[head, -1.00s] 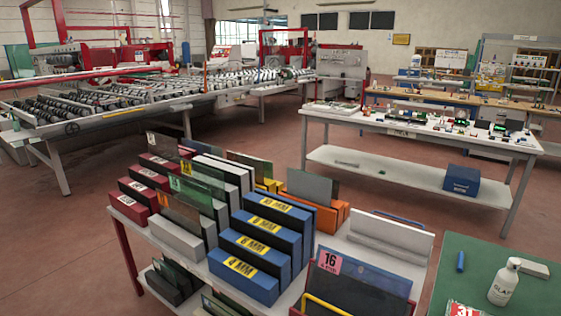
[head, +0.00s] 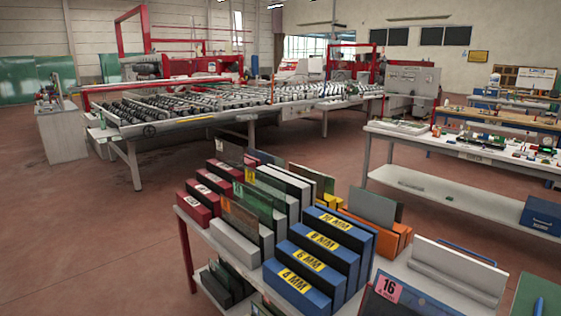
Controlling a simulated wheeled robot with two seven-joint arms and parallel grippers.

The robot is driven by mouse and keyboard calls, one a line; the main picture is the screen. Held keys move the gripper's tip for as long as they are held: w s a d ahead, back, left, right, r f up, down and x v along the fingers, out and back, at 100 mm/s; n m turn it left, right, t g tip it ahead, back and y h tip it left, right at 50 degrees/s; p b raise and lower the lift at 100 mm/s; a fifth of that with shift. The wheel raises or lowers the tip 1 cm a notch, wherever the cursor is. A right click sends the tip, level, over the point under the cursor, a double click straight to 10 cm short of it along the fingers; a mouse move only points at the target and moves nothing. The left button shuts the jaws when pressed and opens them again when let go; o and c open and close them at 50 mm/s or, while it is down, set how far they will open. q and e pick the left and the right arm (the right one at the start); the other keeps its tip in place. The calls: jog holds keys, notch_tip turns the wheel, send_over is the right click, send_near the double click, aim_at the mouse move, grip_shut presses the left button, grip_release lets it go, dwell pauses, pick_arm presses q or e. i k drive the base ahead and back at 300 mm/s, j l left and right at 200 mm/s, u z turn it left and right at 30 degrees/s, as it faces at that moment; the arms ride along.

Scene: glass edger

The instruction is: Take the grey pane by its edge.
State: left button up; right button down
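A grey pane (head: 371,206) stands upright in an orange slotted block (head: 397,236) on the rack table, right of the blue blocks. Its lower edge is hidden by the block. A darker pane edge shows just right of it. Neither of my grippers is in view.
The rack table (head: 222,238) also holds red blocks (head: 199,202), blue blocks (head: 297,290) with yellow labels, white blocks and several other panes. A pink-labelled pane (head: 392,297) stands in front. A roller machine (head: 205,117) is behind; open floor (head: 90,240) lies left.

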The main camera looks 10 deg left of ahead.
aim_at(230, 153)
jog(key=i+j+z, duration=0.1)
jog(key=z, duration=0.25)
jog(key=i+j+z, duration=0.1)
jog(key=j+z, duration=0.25)
jog(key=i+j+z, duration=0.2)
jog(key=j, duration=0.55)
jog(key=i+j+z, duration=0.15)
jog(key=j, duration=0.6)
jog(key=j+z, duration=0.2)
jog(key=j, duration=0.55)
